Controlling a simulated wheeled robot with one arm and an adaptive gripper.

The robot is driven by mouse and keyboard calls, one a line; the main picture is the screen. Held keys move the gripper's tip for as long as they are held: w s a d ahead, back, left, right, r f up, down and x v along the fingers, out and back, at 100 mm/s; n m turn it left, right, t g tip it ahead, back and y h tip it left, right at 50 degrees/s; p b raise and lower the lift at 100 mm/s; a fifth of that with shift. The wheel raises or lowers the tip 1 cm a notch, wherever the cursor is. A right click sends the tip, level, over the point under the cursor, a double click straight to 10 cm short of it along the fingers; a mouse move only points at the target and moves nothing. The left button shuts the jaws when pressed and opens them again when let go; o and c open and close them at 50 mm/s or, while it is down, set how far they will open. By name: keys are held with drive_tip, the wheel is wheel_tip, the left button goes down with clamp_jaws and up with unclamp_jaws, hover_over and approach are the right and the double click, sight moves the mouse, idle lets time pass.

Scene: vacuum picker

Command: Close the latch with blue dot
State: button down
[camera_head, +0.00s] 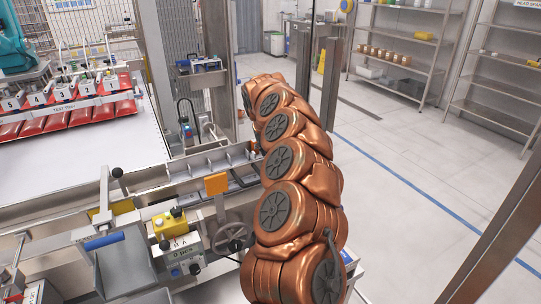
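I cannot make out a latch marked with a blue dot. A lever with a black knob (117,172) stands upright at the near rail of the machine. A blue grip (103,241) lies near the front left, and a small blue part (187,130) shows beyond the rail. My copper-coloured arm rises from the bottom of the view along the machine's right end and bends away at the top. My gripper does not show; the arm may hide it. The arm also covers part of the machine's right end.
A yellow box (170,223) with black knobs, an orange plate (216,184) and a handwheel (231,236) stand at the machine's front. A metal post (333,70) stands behind my arm. Floor (400,170) at the right is clear.

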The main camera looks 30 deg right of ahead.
drive_tip(key=b, duration=0.1)
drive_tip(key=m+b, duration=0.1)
drive_tip(key=b, duration=0.1)
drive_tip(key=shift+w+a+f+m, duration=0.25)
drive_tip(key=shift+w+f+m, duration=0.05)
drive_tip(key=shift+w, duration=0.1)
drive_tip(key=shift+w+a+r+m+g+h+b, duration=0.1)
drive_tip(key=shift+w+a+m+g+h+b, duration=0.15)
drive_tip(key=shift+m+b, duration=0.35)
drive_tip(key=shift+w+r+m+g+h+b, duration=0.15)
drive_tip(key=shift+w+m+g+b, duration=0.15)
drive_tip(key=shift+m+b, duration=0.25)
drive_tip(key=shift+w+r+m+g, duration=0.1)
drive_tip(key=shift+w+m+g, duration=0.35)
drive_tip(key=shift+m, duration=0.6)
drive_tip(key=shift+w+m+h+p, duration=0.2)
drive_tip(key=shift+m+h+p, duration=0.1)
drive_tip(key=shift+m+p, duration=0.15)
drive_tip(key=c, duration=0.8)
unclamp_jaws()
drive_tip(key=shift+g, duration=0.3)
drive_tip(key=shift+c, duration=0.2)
